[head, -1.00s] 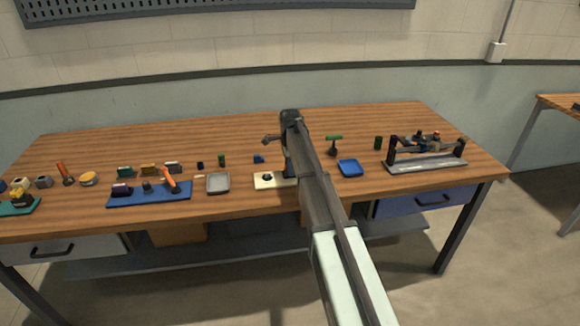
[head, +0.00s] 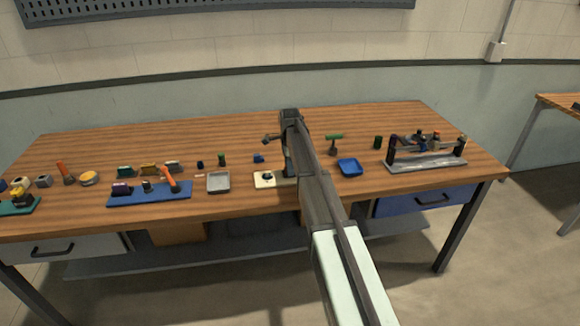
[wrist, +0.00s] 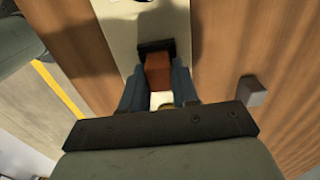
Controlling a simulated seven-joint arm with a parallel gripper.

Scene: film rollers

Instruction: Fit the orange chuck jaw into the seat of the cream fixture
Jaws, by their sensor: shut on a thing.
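The cream fixture (head: 262,184) lies flat near the front edge of the table in the head view, just left of my arm. Its pale plate (wrist: 117,22) fills the top middle of the wrist view. My gripper (wrist: 158,82) is shut on the orange chuck jaw (wrist: 158,72), which sits between its two blue-grey fingers over the plate. A dark block (wrist: 155,47) meets the jaw's far end; I cannot tell whether it belongs to the jaw or to the fixture's seat. My arm hides the jaw in the head view.
A grey tray (head: 218,182) stands left of the fixture, and a blue tray (head: 349,168) stands to the right. A blue board (head: 150,197) with tools lies further left. A grey stand with rollers (head: 425,162) is at the right. A small grey block (wrist: 252,91) shows in the wrist view.

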